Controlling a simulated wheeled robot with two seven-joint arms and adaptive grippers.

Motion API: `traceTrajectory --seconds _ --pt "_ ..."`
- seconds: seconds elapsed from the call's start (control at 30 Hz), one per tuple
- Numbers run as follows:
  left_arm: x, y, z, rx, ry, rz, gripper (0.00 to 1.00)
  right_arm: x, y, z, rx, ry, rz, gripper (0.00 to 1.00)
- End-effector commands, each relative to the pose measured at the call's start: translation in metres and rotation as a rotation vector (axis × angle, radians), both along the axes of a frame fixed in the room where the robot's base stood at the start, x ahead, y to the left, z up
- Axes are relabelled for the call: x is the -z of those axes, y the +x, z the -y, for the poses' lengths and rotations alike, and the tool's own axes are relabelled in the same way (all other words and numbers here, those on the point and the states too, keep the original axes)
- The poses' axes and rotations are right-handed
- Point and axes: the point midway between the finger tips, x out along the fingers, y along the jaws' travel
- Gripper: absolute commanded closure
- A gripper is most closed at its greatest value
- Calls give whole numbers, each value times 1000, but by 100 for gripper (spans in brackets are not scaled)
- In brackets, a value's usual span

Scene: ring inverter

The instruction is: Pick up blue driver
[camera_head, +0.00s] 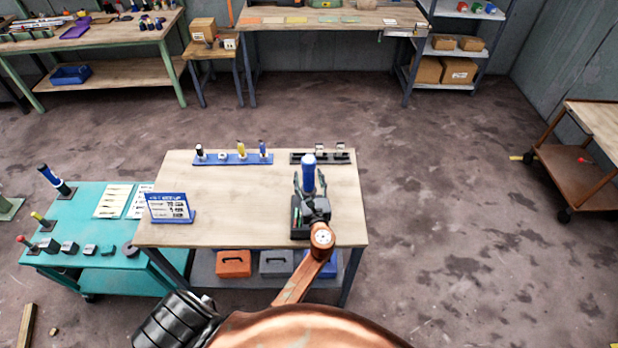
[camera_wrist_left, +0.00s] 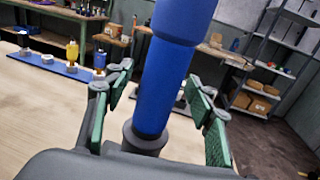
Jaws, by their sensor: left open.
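A blue driver (camera_head: 308,172) stands upright at the right part of the wooden workbench (camera_head: 230,210). Its thick blue handle (camera_wrist_left: 155,90) fills the middle of the left wrist view, with a dark round collar (camera_wrist_left: 145,138) below it. My left gripper (camera_head: 310,187) is open, with a finger on each side of the handle. In the left wrist view the green-padded fingers (camera_wrist_left: 160,115) show gaps to the handle on both sides. The driver's lower end is hidden by the gripper. My right gripper is not in view.
A blue rack (camera_head: 232,159) with small tools and a black rack (camera_head: 322,157) stand at the bench's back. A blue sign (camera_head: 170,208) stands at its left. A teal cart (camera_head: 85,262) is beside it, with another blue-handled tool (camera_head: 48,176). The bench middle is clear.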

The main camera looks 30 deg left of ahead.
Motion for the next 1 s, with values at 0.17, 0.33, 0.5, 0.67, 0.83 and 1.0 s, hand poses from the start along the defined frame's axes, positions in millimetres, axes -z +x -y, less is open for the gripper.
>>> traceTrajectory --seconds 0.17,0.33,0.5,0.67,0.83,1.0 --pt "0 0 0 0 -1 1 55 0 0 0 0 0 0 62" --pt "0 0 0 0 -1 1 67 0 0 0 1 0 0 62" --pt "0 0 1 0 -1 1 79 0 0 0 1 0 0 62" --pt "0 0 1 0 -1 1 90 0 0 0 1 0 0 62" --pt "0 0 1 0 -1 1 100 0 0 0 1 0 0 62" --pt "-3 0 1 1 1 4 100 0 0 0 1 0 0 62"
